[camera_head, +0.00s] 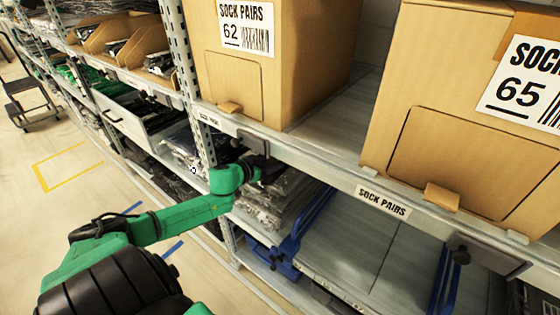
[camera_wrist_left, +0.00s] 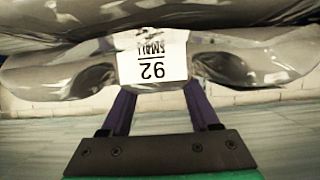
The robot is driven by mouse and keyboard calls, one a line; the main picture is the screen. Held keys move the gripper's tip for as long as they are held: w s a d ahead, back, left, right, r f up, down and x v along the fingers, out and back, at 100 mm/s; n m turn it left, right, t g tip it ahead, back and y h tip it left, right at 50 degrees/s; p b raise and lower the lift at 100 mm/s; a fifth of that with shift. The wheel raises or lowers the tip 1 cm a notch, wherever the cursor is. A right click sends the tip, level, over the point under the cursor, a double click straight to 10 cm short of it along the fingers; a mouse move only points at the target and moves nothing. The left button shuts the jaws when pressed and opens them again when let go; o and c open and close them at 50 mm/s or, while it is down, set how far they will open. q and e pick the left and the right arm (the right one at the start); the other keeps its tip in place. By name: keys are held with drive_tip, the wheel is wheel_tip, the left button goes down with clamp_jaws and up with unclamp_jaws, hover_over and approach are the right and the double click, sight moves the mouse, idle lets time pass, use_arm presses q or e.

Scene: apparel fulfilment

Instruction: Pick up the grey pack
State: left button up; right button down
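Several shiny grey packs (camera_head: 278,200) lie stacked on the lower shelf, partly hidden by my left arm and the shelf lip. My left gripper (camera_head: 258,168) reaches in at the top of this stack, under the upper shelf's edge. In the left wrist view, a grey pack (camera_wrist_left: 40,78) with a white label (camera_wrist_left: 152,60) reading 92 and SMALL, upside down, lies across the fingers. My left gripper (camera_wrist_left: 150,85) has its two fingers well apart, one on each side of the label. Their tips are hidden, and I cannot tell whether they touch the pack. My right gripper is out of view.
Cardboard boxes marked SOCK PAIRS 62 (camera_head: 232,80) and 65 (camera_head: 460,140) stand on the shelf above. A blue divider (camera_head: 300,235) stands right of the stack, beside a bare shelf stretch (camera_head: 360,250).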

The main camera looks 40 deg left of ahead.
use_arm(q)
clamp_jaws()
drive_tip(key=shift+r, duration=0.55)
wheel_tip(320, 180, up, 3)
drive_tip(key=shift+s+f+p, duration=0.1)
drive_tip(key=shift+f+p, duration=0.05)
drive_tip(key=shift+p, duration=0.75)
drive_tip(key=s+p, duration=0.3)
drive_tip(key=s, duration=1.4)
drive_tip(key=shift+s+d+f+p, duration=0.15)
drive_tip(key=shift+s+p, duration=0.15)
drive_tip(key=shift+s, duration=0.05)
